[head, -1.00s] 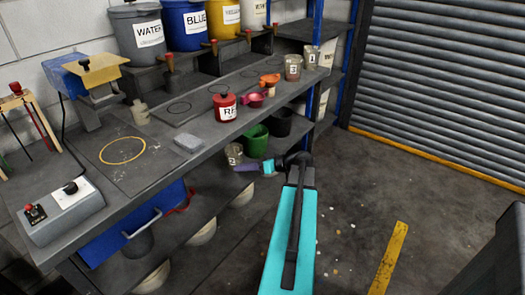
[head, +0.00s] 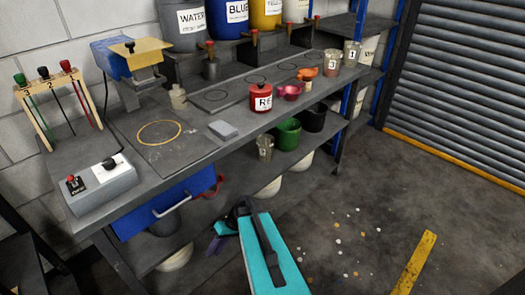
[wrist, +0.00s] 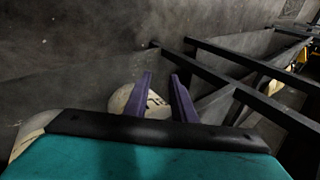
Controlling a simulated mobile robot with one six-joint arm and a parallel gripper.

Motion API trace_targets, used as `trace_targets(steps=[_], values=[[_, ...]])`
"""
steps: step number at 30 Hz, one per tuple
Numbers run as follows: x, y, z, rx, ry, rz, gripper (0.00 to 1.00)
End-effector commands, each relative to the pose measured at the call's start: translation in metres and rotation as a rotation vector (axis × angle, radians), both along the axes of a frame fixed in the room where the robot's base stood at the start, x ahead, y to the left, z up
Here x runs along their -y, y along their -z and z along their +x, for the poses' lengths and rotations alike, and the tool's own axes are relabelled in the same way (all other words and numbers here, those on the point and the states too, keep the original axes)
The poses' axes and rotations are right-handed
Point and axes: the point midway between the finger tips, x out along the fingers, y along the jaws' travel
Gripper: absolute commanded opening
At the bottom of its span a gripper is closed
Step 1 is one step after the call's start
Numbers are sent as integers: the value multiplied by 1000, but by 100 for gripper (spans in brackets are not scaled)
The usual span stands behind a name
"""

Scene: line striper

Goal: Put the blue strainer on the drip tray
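My gripper (wrist: 161,80) has purple fingers that stand apart with nothing between them in the wrist view. In the head view it is partly hidden behind my arm, low in front of the bench, with a purple finger showing (head: 216,244). I cannot make out a blue strainer in either view. A pink strainer-like cup (head: 291,92) and an orange one (head: 307,72) sit on the bench, right of a red pot (head: 260,97). A long dark strip with ring marks (head: 235,88) on the bench may be the drip tray.
Green (head: 287,134) and black (head: 312,118) buckets stand on the lower shelf. A blue drawer (head: 165,205) hangs under the bench. A grey switch box (head: 100,185) is at the bench's left front.

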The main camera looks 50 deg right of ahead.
Motion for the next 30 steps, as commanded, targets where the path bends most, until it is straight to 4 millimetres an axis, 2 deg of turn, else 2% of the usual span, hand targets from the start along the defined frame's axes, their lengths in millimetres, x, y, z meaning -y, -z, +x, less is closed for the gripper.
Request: trace_targets(steps=[1,6,15,23,30], values=[[-17,9,-9,-42,-21,-11,23],[-58,39,-41,-176,-75,-67,23],[-110,80,-105,-379,-167,-210,23],[-134,104,-163,-510,-245,-374,23],[-141,118,-203,-577,-299,-518,23]])
